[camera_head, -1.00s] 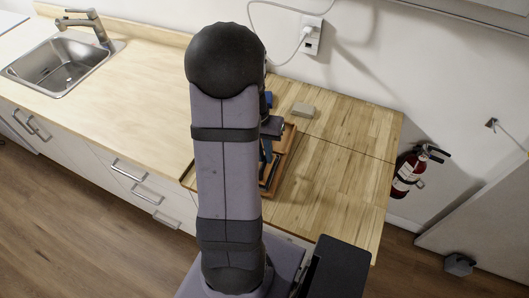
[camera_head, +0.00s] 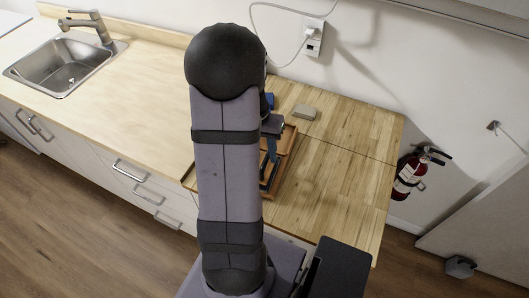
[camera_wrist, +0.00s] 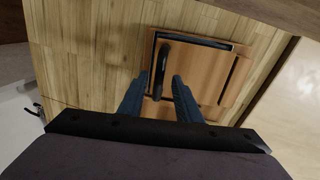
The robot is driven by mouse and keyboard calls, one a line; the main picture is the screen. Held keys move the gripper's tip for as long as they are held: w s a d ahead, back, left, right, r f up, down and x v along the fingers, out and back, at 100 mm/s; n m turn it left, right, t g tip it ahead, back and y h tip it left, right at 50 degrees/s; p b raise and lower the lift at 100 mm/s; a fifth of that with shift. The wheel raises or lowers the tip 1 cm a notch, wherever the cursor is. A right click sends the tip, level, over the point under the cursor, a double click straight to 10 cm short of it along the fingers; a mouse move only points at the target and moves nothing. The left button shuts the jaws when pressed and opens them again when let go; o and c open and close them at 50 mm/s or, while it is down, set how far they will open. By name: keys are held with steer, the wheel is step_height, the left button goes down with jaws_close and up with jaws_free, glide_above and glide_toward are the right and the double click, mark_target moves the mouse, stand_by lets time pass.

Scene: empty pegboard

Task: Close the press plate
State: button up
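The wooden press plate (camera_wrist: 200,72) is an orange-brown board with a black handle bar (camera_wrist: 161,68) along its left side, seen in the wrist view. Its wooden tray-like base also shows beside my arm in the head view (camera_head: 285,158), partly hidden by it. My gripper (camera_wrist: 159,77) has two blue fingers set apart, with the lower part of the handle bar appearing between them. I cannot tell whether either finger touches the bar. In the head view, my arm hides most of the gripper.
A small beige block (camera_head: 304,111) lies on the wooden counter (camera_head: 340,180) behind the press. The counter right of the press is clear. A sink (camera_head: 68,68) is at the far left, and a wall outlet (camera_head: 313,42) with a cable is behind.

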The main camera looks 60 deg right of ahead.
step_height(320, 180, up, 7)
steer(key=w+b, duration=0.1)
steer(key=b, duration=0.1)
stand_by(0.3)
steer(key=w+a+f+n+t, duration=0.1)
steer(key=w+a+f+n, duration=0.1)
steer(key=w+a+n, duration=0.8)
steer(key=a+f+n, duration=0.2)
steer(key=a+n, duration=0.1)
steer(key=a, duration=0.9)
steer(key=a+f+n, duration=0.1)
steer(key=a+n, duration=0.3)
steer(key=a, duration=0.8)
steer(key=shift+w+f+t, duration=0.2)
steer(key=shift+f+t, duration=0.1)
steer(key=shift+f, duration=0.1)
